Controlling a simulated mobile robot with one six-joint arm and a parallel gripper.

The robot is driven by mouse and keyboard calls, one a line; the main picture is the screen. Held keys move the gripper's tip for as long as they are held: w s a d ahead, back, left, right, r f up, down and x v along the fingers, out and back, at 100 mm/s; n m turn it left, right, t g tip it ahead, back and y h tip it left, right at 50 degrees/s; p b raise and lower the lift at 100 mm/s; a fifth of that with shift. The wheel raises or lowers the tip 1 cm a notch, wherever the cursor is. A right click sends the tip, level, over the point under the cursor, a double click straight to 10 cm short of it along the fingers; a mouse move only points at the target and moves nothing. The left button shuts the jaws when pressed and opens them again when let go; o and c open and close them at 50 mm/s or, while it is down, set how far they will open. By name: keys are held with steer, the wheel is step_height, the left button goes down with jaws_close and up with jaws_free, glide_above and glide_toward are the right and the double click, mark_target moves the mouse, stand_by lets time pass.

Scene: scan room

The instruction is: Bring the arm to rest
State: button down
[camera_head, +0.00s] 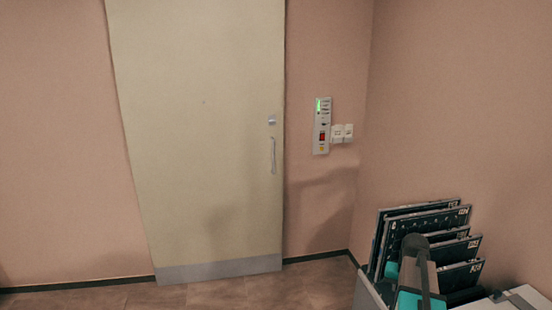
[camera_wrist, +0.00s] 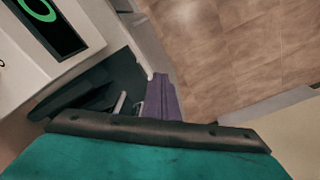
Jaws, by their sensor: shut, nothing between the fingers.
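The fingers of my gripper do not show clearly in either view. In the wrist view, a teal surface (camera_wrist: 150,160) with a dark edge bar fills the bottom; I cannot tell what it belongs to. In the head view, a grey upright part with a dark rounded top and teal patches (camera_head: 418,270) stands at the lower right, in front of a rack. I cannot tell the full pose of my arm.
Several dark, labelled panels (camera_head: 430,225) stand upright at the lower right, beside a white surface (camera_head: 500,304). A closed cream door (camera_head: 200,140) and a wall control panel (camera_head: 322,126) are behind. The wrist view shows a purple item (camera_wrist: 162,98) and bare tiled floor (camera_wrist: 235,50).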

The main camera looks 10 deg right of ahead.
steer(key=a+f+n, duration=0.3)
steer(key=a+f, duration=0.3)
steer(key=a, duration=0.7)
steer(key=s+a+f+n, duration=0.15)
steer(key=a+f, duration=0.35)
steer(key=a, duration=0.7)
steer(key=a+f+n, duration=0.3)
steer(key=a+f, duration=0.3)
steer(key=a, duration=0.7)
steer(key=s+f+g+b, duration=0.6)
steer(key=s+f+b, duration=0.2)
steer(key=s+f, duration=1.7)
steer(key=shift+s+f+g+y, duration=0.3)
steer(key=shift+s+f, duration=0.05)
steer(key=shift+f, duration=0.05)
steer(key=shift+d, duration=0.1)
